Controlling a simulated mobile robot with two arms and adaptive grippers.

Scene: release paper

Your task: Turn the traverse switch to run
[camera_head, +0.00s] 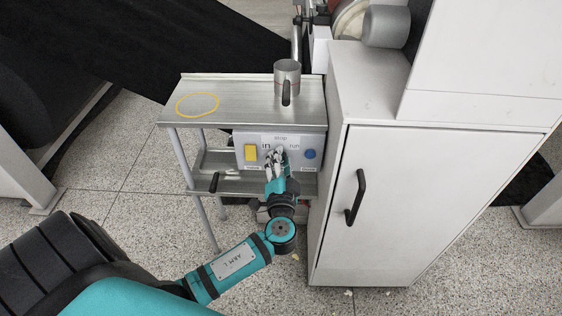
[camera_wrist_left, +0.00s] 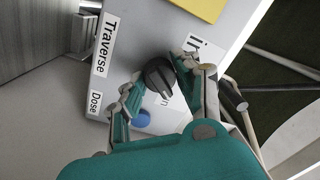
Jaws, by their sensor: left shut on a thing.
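The traverse switch is a black rotary knob (camera_wrist_left: 159,76) on a grey control panel (camera_head: 243,139), with a "Traverse" label beside it in the left wrist view. My left gripper (camera_head: 276,160) reaches the panel's front from below and hides the knob in the head view. In the left wrist view my left gripper (camera_wrist_left: 160,88) has a finger on each side of the knob and is shut on it. The fingers cover part of the markings, and I cannot tell which position the knob points to. My right gripper is out of view.
A metal cart (camera_head: 240,96) carries a steel cup (camera_head: 287,75). A white cabinet (camera_head: 410,200) with a black handle stands close on the right. Open speckled floor lies to the left.

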